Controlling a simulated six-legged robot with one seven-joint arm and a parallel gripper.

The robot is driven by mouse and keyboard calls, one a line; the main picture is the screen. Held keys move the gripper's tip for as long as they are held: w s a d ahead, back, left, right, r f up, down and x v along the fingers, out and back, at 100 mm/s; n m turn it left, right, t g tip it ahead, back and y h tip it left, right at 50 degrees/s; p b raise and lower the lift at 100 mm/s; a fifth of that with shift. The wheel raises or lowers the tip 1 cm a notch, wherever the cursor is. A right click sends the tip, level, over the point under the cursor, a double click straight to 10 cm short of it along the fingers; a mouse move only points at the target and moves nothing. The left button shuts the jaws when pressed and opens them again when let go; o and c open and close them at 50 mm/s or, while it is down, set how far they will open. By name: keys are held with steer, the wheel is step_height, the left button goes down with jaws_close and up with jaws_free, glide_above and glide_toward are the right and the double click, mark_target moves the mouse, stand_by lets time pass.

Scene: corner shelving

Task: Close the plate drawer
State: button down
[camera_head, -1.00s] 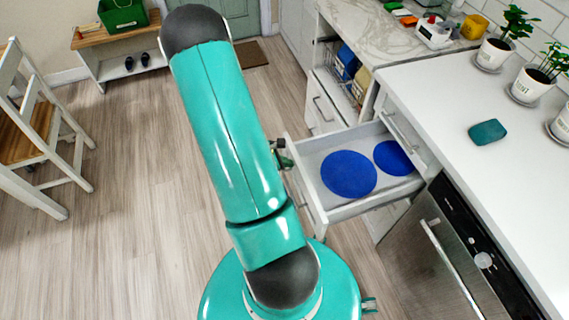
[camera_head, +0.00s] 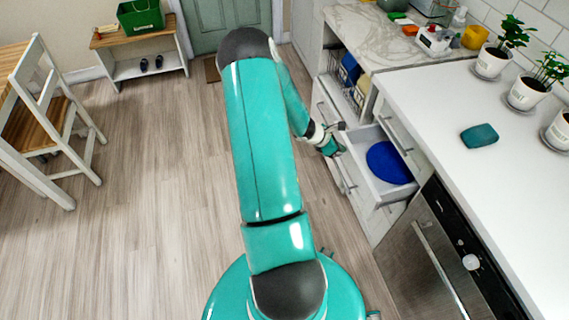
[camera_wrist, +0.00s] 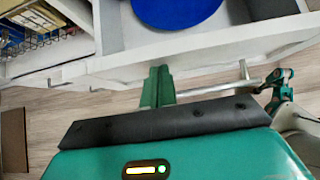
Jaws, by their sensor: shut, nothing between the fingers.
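The plate drawer (camera_head: 372,181) is partly open below the white counter, and one blue plate (camera_head: 388,162) shows inside it. In the wrist view the drawer's front panel (camera_wrist: 215,43) crosses the top, with the blue plate (camera_wrist: 176,8) behind it. The drawer's bar handle (camera_wrist: 208,91) is on the outer side of the panel. My gripper (camera_head: 338,149) is at the outer side of the drawer front, near its far end. In the wrist view its shut green fingers (camera_wrist: 158,74) point at the panel beside the handle, touching it or very close. The fingers hold nothing.
A steel dishwasher (camera_head: 425,265) stands on the near side of the drawer. A wire rack (camera_head: 345,85) with blue and yellow dishes is beyond it. Potted plants (camera_head: 525,92) and a teal sponge (camera_head: 479,136) are on the counter. The wood floor at left is clear up to the chair (camera_head: 60,125).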

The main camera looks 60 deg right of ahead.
steer(key=s+d, duration=1.2)
steer(key=shift+s+d+r, duration=0.1)
steer(key=shift+s+r, duration=0.05)
steer(key=shift+s, duration=0.1)
steer(key=w+a+r, duration=0.2)
steer(key=w, duration=0.1)
steer(key=w+a+r, duration=0.2)
steer(key=w+a, duration=0.1)
steer(key=w+a+r, duration=0.2)
steer(key=w+a, duration=0.1)
steer(key=shift+r, duration=0.35)
